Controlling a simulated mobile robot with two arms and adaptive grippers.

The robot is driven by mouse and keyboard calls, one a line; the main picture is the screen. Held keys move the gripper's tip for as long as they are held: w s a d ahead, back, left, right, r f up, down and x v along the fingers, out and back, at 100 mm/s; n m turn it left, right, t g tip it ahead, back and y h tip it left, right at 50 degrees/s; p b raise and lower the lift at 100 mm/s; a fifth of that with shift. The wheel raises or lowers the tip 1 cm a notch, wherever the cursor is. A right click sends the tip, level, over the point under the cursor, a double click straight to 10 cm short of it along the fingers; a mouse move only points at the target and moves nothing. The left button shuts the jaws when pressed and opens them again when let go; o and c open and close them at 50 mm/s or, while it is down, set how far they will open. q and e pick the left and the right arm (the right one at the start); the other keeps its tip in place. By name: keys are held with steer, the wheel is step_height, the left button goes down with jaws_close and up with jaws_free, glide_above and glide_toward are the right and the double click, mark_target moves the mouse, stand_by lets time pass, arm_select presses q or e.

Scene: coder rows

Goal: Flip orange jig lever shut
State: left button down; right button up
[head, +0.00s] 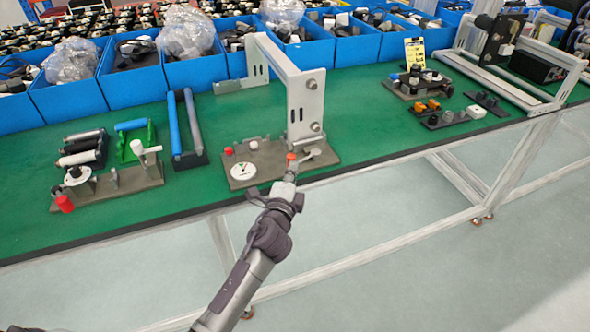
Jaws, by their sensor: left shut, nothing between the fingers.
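The jig is a flat brown-grey plate (270,160) on the green bench, near its front edge. The orange lever tip (291,157) shows as a small cap at the plate's front right. My left gripper (289,173) reaches up from below, shut and empty, with its tip at or just in front of the orange cap. I cannot tell if they touch. The gripper hides the lever's lower part, so its angle is unclear. My right gripper is not in view.
A tall grey bracket frame (305,100) rises at the plate's back right. A white dial (243,170) and a red knob (228,151) are on its left. Another jig (120,182) stands to the left. Blue bins (133,85) line the back.

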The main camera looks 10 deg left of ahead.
arm_select(q)
steer(key=shift+a+r, duration=0.1)
steer(key=shift+a, duration=0.05)
steer(key=shift+w+a+m+h+p, duration=0.2)
steer(key=shift+w+a+h+p, duration=0.1)
steer(key=shift+a+p, duration=0.2)
steer(key=shift+w+a+m+h+p, duration=0.2)
steer(key=shift+w+a+h+p, duration=0.15)
steer(key=shift+a, duration=0.25)
steer(key=w+a, duration=0.3)
steer(key=shift+w+a+b, duration=0.25)
steer(key=shift+w+a, duration=0.1)
steer(key=shift+w, duration=0.2)
steer(key=shift+w+a+b, duration=0.25)
steer(key=shift+w+a, duration=0.1)
steer(key=shift+w, duration=0.2)
